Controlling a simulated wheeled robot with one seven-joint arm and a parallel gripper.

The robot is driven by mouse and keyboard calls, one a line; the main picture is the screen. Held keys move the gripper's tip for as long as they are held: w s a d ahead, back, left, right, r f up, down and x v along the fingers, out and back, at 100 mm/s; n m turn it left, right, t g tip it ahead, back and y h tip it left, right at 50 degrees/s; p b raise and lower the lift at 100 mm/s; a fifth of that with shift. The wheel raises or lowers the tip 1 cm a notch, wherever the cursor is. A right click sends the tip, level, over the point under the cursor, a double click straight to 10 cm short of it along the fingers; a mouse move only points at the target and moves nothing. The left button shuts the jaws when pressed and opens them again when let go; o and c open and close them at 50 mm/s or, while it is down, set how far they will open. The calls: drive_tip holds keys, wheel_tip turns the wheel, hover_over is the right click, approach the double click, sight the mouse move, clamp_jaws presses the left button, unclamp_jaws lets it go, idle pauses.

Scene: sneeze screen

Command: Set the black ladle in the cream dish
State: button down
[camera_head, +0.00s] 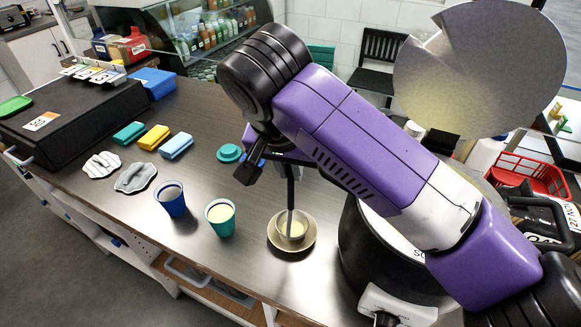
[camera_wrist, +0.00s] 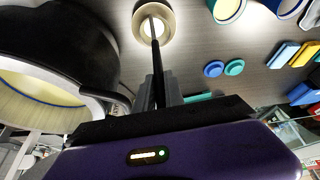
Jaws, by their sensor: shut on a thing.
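My gripper (camera_head: 284,160) is above the counter, shut on the black ladle (camera_head: 290,195). The ladle hangs nearly upright, its dark handle running down from the fingers. The cream dish (camera_head: 306,243) stands on the counter directly below, a shallow round dish with a deeper pale bowl shape in its middle. The ladle's lower end overlaps that middle; I cannot tell whether it touches. In the wrist view, the ladle (camera_wrist: 157,55) runs from my gripper (camera_wrist: 158,95) to the cream dish (camera_wrist: 139,24) at the top edge.
A large black soup pot (camera_head: 375,262) stands close right of the dish. A teal cup (camera_head: 221,226) and a blue cup (camera_head: 173,206) stand to the left. A teal lid (camera_head: 229,153), sponges (camera_head: 154,137) and grey cloths (camera_head: 135,178) lie farther left. Bare counter (camera_head: 250,275) lies in front.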

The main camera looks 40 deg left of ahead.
drive_tip(key=shift+f, duration=0.55)
drive_tip(key=c, duration=1.3)
unclamp_jaws()
drive_tip(key=shift+c, duration=0.2)
drive_tip(key=b+v, duration=0.1)
drive_tip(key=v, duration=0.6)
drive_tip(key=shift+s+r+b, duration=0.15)
drive_tip(key=shift+r+b, duration=0.15)
drive_tip(key=shift+r, duration=0.05)
